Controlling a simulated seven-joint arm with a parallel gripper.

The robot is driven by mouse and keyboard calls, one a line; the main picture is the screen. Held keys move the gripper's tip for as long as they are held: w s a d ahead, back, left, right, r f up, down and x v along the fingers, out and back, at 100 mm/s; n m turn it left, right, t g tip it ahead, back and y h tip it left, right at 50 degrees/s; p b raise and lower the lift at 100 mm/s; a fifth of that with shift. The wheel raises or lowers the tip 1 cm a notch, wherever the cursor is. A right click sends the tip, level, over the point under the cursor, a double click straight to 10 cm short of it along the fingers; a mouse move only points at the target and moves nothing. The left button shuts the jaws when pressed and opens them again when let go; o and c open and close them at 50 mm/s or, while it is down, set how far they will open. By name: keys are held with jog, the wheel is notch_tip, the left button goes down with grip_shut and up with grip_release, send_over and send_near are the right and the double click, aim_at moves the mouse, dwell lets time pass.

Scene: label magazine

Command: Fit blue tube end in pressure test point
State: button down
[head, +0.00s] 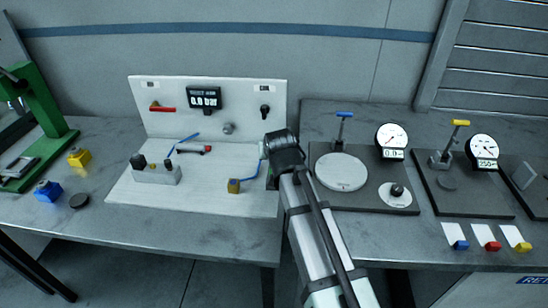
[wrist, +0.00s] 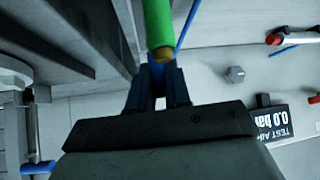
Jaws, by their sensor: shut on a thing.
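My gripper (head: 283,150) is in front of the right edge of the white test panel, above its base. It is shut on the blue tube end, mostly hidden by the fingers in the head view. In the wrist view the blue tube (wrist: 187,25) passes behind the fingers (wrist: 158,88), and a green cylinder with a brownish end (wrist: 158,25) shows at the fingertips. A grey fitting (head: 228,128), possibly the pressure test point, sticks out of the panel, apart from my gripper; the wrist view shows it too (wrist: 236,74).
The panel carries a display (head: 205,98) reading 0.0 bar, a red-handled valve (head: 162,108) and a black knob (head: 265,111). A block with black knobs (head: 157,174) stands on the base at left. Gauge stands (head: 390,140) are at right.

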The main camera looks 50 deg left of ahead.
notch_tip(320, 180, up, 7)
jog(key=shift+r, duration=0.1)
jog(key=shift+s+a+r, duration=0.1)
jog(key=shift+s+r, duration=0.05)
jog(key=shift+r, duration=0.05)
jog(key=s+a, duration=0.2)
jog(key=s, duration=1.1)
jog(key=shift+s+n, duration=0.25)
jog(key=shift+n, duration=0.15)
jog(key=shift+a, duration=0.1)
jog(key=shift+f, duration=0.1)
jog(key=shift+f, duration=2.7)
jog(key=shift+f, duration=1.9)
